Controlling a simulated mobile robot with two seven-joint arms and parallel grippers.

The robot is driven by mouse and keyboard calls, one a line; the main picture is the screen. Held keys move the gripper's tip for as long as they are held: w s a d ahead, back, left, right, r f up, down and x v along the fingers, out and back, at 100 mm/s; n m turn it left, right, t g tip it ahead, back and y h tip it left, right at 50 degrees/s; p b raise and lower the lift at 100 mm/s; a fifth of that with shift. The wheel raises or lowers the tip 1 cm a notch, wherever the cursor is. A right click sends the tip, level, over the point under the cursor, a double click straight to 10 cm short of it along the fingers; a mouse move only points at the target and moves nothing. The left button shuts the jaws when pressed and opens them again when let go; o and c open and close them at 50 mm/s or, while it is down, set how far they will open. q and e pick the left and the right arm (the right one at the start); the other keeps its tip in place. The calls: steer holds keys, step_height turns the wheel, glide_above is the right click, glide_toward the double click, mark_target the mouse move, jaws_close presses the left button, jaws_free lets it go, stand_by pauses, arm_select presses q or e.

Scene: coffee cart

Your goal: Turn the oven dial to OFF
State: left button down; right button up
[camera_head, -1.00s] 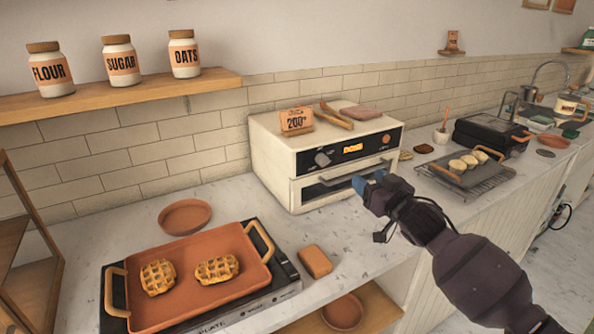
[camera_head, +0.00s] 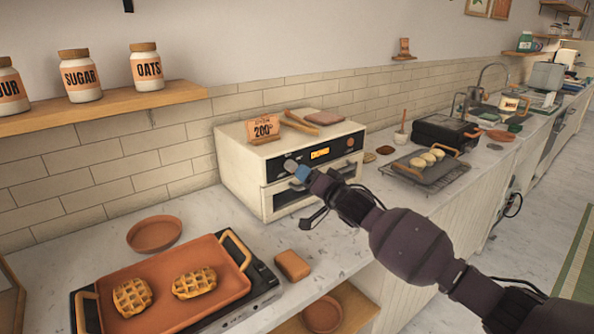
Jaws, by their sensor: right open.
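The cream oven (camera_head: 238,168) stands on the counter against the tiled wall. Its black control panel has a grey dial (camera_head: 290,165) at the left, a lit orange display (camera_head: 320,154) in the middle and a small orange knob (camera_head: 350,142) at the right. My right gripper (camera_head: 302,172) has blue fingertips and is open. It is right in front of the grey dial, overlapping it in the picture; I cannot tell whether it touches. The dial's marking cannot be read. My left gripper is not in view.
An orange tray (camera_head: 222,290) with waffles is at front left. A sponge (camera_head: 292,265) and a rack with buns (camera_head: 440,177) flank the oven.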

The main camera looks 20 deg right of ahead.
mark_target(294, 167)
steer(key=shift+b+x, duration=0.3)
steer(key=shift+x, duration=2.7)
steer(key=shift+a, duration=0.1)
steer(key=c, duration=0.9)
